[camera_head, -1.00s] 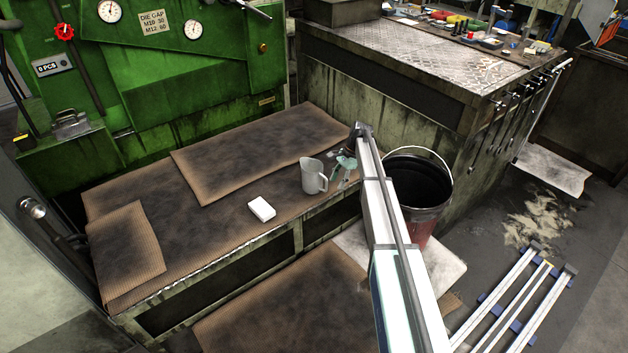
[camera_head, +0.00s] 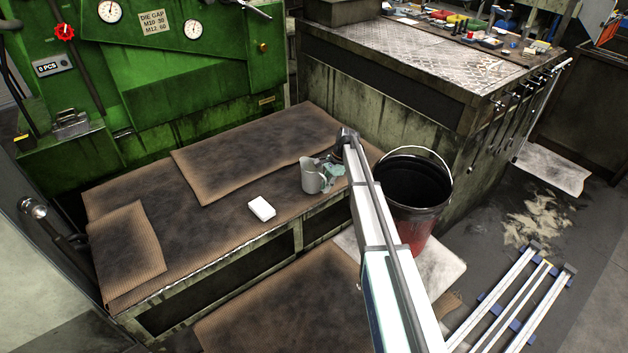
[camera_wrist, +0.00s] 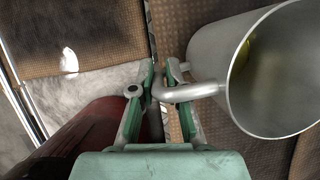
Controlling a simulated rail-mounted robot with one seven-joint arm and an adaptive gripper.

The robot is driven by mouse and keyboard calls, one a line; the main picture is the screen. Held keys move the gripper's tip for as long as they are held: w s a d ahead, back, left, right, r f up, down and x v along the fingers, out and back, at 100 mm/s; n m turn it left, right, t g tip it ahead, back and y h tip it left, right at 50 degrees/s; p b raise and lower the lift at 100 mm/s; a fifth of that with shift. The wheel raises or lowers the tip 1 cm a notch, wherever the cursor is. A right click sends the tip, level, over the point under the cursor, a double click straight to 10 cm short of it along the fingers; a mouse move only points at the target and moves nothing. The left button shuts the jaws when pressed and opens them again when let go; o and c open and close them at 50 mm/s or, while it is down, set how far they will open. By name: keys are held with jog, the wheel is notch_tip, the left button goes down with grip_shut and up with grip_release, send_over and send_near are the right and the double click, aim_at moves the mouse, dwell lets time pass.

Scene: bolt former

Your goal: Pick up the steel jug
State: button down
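The grey steel jug (camera_head: 312,178) stands upright on the matted bench ledge, close to its front edge. In the wrist view the jug (camera_wrist: 215,65) fills the upper right, and its open mouth shows. Its handle (camera_wrist: 195,92) reaches left to my green and grey gripper (camera_wrist: 161,75). The handle crosses in front of the right finger, and its outer bend lies at the gap between the fingers. The fingertips are close together; whether they press on the handle is unclear.
A white block (camera_head: 262,209) lies on the ledge left of the jug. A dark red bucket (camera_head: 420,235) with a raised wire handle stands on the floor to the right, close to my arm. A metal workbench (camera_head: 400,60) rises behind. The mat left of the jug is largely clear.

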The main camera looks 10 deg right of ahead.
jog(key=shift+r, duration=0.25)
dwell(0.4)
